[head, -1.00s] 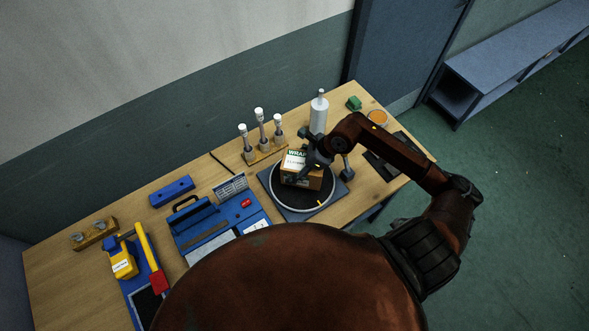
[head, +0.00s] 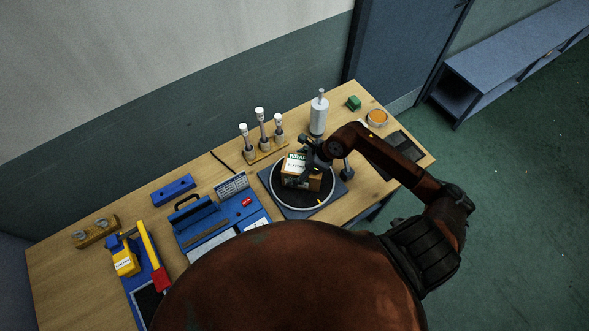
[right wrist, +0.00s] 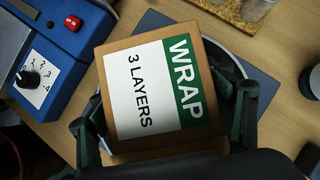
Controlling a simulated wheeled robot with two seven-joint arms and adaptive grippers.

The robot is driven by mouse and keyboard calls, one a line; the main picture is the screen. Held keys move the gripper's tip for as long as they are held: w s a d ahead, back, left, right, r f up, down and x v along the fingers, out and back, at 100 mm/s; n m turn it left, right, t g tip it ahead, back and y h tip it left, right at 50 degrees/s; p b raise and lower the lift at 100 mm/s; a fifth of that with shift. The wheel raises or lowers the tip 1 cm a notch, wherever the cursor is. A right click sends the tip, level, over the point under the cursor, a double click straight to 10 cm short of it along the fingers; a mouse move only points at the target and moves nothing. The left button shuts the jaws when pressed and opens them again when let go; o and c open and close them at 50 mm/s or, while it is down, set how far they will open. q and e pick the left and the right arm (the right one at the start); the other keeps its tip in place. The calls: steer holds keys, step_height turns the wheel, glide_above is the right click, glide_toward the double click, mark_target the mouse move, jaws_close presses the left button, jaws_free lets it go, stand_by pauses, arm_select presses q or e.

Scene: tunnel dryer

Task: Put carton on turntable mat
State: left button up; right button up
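The carton (head: 296,170) is a small brown box with a white and green label reading "WRAP" and "3 LAYERS". In the head view it appears to rest on the round black turntable mat (head: 288,201), near its middle. The carton's top fills the middle of the right wrist view (right wrist: 155,85). My right gripper (right wrist: 165,120) is over the carton with one finger on each side; narrow gaps seem to show between fingers and box. Its fingertips are partly hidden in the head view (head: 308,168). My left gripper is not in view.
A blue machine (head: 215,218) with a dial and red switch stands left of the turntable. A rack of white-capped bottles (head: 264,150) and a white bottle (head: 318,115) stand behind. A yellow tape dispenser (head: 125,262) is far left. An orange-filled dish (head: 377,118) is at right.

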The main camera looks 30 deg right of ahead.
steer(key=shift+o, duration=0.5)
steer(key=shift+r, duration=0.15)
steer(key=shift+s+d+r, duration=0.15)
steer(key=shift+d+r, duration=0.1)
steer(key=shift+r, duration=0.05)
steer(key=b+v, duration=0.2)
steer(key=v, duration=0.8)
steer(key=shift+r, duration=0.1)
steer(key=shift+s+d+r, duration=0.2)
steer(key=shift+r, duration=0.2)
